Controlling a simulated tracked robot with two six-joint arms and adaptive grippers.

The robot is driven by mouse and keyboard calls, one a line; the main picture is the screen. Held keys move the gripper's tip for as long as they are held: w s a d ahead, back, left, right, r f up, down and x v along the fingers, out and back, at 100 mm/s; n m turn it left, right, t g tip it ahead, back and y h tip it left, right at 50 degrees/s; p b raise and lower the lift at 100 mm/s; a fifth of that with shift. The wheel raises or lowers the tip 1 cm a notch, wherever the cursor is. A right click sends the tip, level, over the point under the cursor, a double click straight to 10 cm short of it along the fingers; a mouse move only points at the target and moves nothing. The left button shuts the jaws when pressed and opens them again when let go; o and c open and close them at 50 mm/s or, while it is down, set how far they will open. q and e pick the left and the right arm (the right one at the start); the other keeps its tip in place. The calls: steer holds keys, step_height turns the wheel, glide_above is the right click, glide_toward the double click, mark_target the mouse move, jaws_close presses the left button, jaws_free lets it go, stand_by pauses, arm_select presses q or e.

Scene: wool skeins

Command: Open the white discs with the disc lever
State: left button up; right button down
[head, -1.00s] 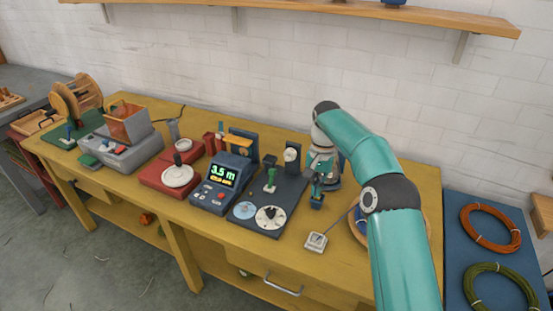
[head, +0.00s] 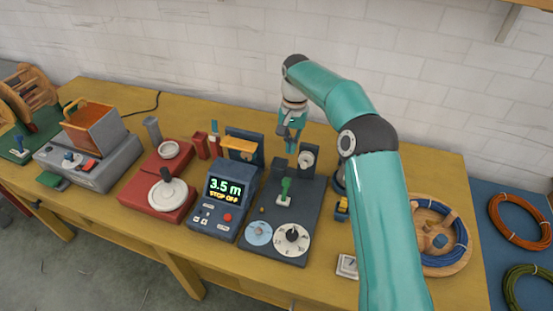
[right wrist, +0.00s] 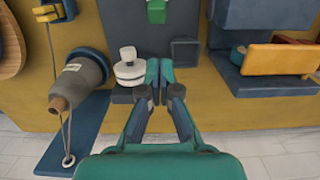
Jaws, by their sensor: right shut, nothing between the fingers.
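A small pair of white discs (head: 307,158) stands upright at the back right of the dark plate (head: 262,245). In the right wrist view the white discs (right wrist: 130,72) are stacked, with a white knob (right wrist: 128,53) at one end. A green-handled lever (head: 285,186) stands on the plate in front of them; its green handle also shows in the right wrist view (right wrist: 157,10). I cannot tell which part is the disc lever. My right gripper (head: 290,146) is shut and empty, close beside the discs; its fingertips (right wrist: 159,72) show there too. Contact is unclear. My left gripper is not in view.
The meter box (head: 224,192) reads 3.5 m and STOP OFF. A red unit (head: 157,194) with white round plates stands left of it. Two dials (head: 292,239) lie at the plate's front. A wooden bowl (head: 447,265) with blue strand is right of my arm.

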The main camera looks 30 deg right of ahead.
mark_target(285, 189)
steer(key=f, duration=0.6)
steer(key=s+f+p, duration=0.1)
steer(key=f, duration=0.2)
steer(key=shift+s+a, duration=0.1)
steer(key=shift+a, duration=0.3)
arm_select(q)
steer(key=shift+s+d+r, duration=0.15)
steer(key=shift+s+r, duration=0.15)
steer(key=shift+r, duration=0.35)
arm_select(e)
steer(key=shift+f, duration=0.35)
